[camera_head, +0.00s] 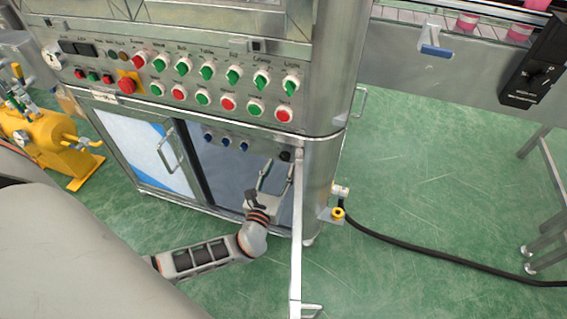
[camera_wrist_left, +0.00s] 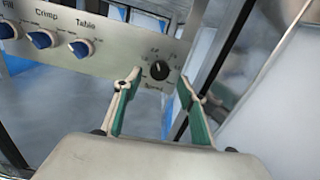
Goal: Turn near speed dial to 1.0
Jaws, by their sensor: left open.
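The near speed dial (camera_wrist_left: 159,70) is a small black knob with a pale pointer mark on a grey metal panel. Small numbers ring it and a label sits below; they are too small to read surely. In the head view the dial (camera_head: 285,156) is a dark spot at the panel's right end. My left gripper (camera_wrist_left: 159,84) is open, its two green-padded fingers on either side of the dial in the wrist view. I cannot tell whether they touch it. In the head view my left gripper (camera_head: 278,170) is just below the dial. My right gripper is not in view.
Blue knobs (camera_wrist_left: 42,39) sit left of the dial on the panel. An opened cabinet door (camera_head: 297,235) stands edge-on right of my gripper. Buttons (camera_head: 228,103) fill the panel above. A black control box (camera_head: 533,76) is on the conveyor at right.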

